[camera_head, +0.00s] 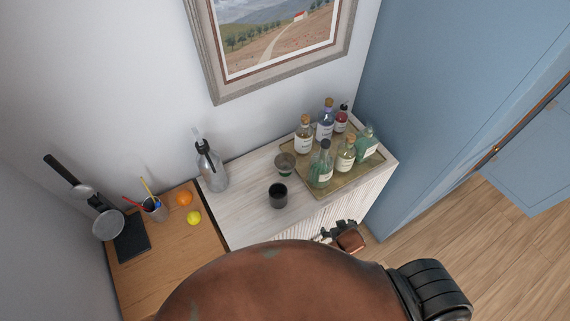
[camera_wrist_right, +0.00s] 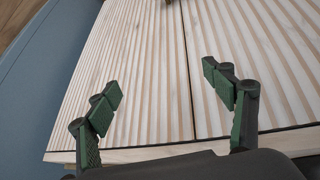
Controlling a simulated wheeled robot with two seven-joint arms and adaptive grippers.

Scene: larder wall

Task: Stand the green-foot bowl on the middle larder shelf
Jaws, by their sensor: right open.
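A small grey bowl with a greenish lower part (camera_head: 285,163), which looks like the green-foot bowl, stands on the pale sideboard top, left of the bottle tray and behind a dark cup. My right gripper (camera_head: 334,231) is low at the sideboard's front, partly hidden by my own arm. In the right wrist view it is open and empty (camera_wrist_right: 162,90), its green-padded fingers spread before the ribbed sideboard doors. The bowl is not in that view. My left gripper is not in view. No larder shelf shows in either view.
The dark cup (camera_head: 278,196) stands in front of the bowl. A gold tray (camera_head: 324,190) holds several bottles. A soda siphon (camera_head: 212,168) stands at the left end of the pale sideboard (camera_head: 242,219). A blue wall (camera_head: 425,110) rises at right; the wooden floor (camera_head: 450,225) there is clear.

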